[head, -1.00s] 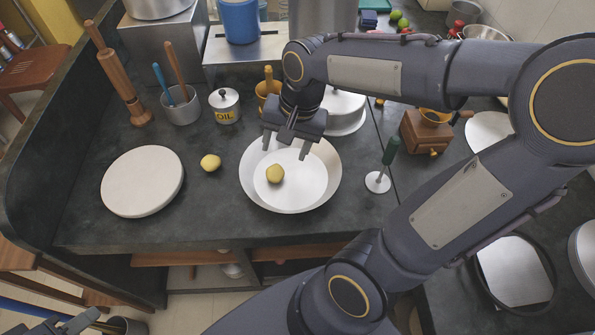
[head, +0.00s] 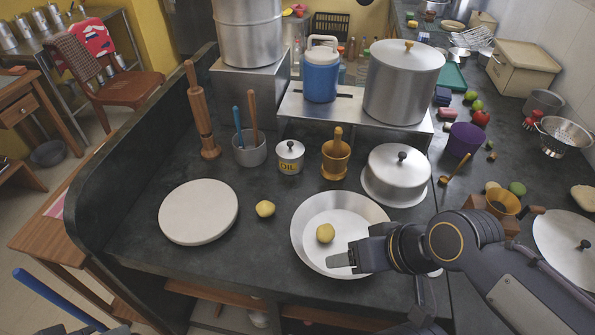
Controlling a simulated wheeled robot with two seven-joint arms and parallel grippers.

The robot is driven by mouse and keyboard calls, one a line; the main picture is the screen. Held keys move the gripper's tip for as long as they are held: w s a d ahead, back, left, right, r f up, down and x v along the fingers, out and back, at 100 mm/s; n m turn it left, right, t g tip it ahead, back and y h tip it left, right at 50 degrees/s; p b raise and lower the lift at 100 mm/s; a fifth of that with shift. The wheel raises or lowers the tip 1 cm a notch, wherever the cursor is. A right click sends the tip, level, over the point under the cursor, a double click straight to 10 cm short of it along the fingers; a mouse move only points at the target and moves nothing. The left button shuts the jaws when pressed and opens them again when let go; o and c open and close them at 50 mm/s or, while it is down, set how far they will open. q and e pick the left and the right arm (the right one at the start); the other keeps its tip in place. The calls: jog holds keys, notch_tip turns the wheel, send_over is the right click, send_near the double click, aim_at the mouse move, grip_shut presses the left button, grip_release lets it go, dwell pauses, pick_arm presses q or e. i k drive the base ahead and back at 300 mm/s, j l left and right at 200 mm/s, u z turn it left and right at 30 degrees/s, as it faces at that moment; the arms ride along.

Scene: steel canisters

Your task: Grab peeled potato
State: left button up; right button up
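One yellow potato (head: 325,233) lies in a wide, shallow metal pan (head: 302,218), left of its middle. Another yellow potato (head: 265,208) lies on the dark counter between the pan and a round white board (head: 199,211). I cannot tell from their look which is peeled. My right gripper (head: 341,262) is over the pan's lower right part, its fingers pointing left, below and right of the potato in the pan and apart from it. It is seen side-on, so its opening is unclear. Only a dark sliver, perhaps my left gripper, shows at the bottom left edge.
Behind the pan stand a lidded pot (head: 397,174), a wooden mortar (head: 336,160), an oil canister (head: 290,158) and a metal cup with utensils (head: 249,150). A wooden grinder (head: 490,205) stands right. Counter left of the pan is mostly clear.

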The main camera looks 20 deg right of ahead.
aim_at(265, 208)
jog(key=i+j+z, duration=0.15)
jog(key=j, duration=0.2)
jog(key=i+j+z, duration=0.15)
jog(key=j, duration=0.25)
jog(key=j+z, duration=0.15)
jog(key=j, duration=0.25)
jog(key=i+j+z, duration=0.15)
jog(key=j, duration=0.25)
